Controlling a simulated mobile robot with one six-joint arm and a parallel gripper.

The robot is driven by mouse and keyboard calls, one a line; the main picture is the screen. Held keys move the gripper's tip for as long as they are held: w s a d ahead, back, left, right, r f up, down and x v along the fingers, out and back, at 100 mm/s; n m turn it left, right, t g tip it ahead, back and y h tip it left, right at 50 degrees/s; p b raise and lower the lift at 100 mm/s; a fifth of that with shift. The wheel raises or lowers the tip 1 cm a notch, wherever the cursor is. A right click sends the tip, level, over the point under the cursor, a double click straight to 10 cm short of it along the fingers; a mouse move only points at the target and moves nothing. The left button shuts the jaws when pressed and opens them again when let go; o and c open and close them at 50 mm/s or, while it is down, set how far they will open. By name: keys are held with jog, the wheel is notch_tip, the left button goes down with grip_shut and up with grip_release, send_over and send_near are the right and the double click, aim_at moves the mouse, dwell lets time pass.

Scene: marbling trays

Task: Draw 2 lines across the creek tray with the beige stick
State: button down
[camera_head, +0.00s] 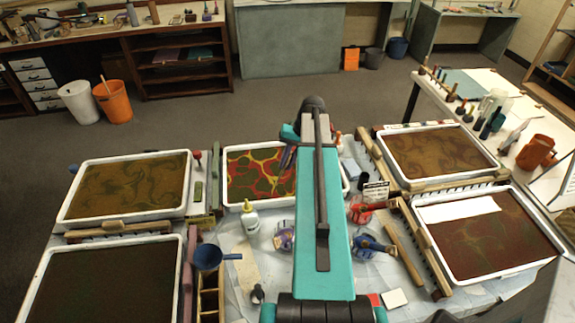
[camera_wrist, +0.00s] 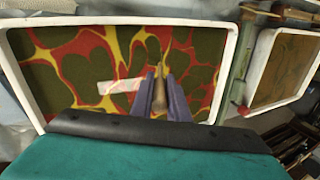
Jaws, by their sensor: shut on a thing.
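A white-rimmed tray (camera_head: 226,178) with a red, yellow and dark green pattern lies in the middle of the table, partly hidden behind my arm in the head view. It fills much of the wrist view (camera_wrist: 232,60). No readable name shows on it. My gripper (camera_wrist: 161,88) is over this tray, its purple fingers shut on a slim beige-brown stick (camera_wrist: 158,82). The stick points down toward the patterned surface; I cannot tell whether its tip touches. In the head view only a bit of my gripper (camera_head: 288,157) shows beside my arm.
Brown-patterned trays stand at left (camera_head: 75,215) and right (camera_head: 385,150), with darker ones in front. A white glue bottle (camera_head: 250,218), a blue funnel (camera_head: 208,257) and red (camera_head: 362,213) and blue (camera_head: 368,246) items lie nearer. A pale patch (camera_wrist: 120,86) shows over the middle tray's pattern.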

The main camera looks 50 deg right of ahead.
jog(key=w+d+r+p, duration=0.2)
jog(key=w+d+r, duration=0.2)
jog(key=w+d, duration=0.7)
jog(key=shift+w+d, duration=0.15)
jog(key=shift+w, duration=2)
dwell(1.8)
jog(key=shift+r, duration=0.2)
dwell(0.6)
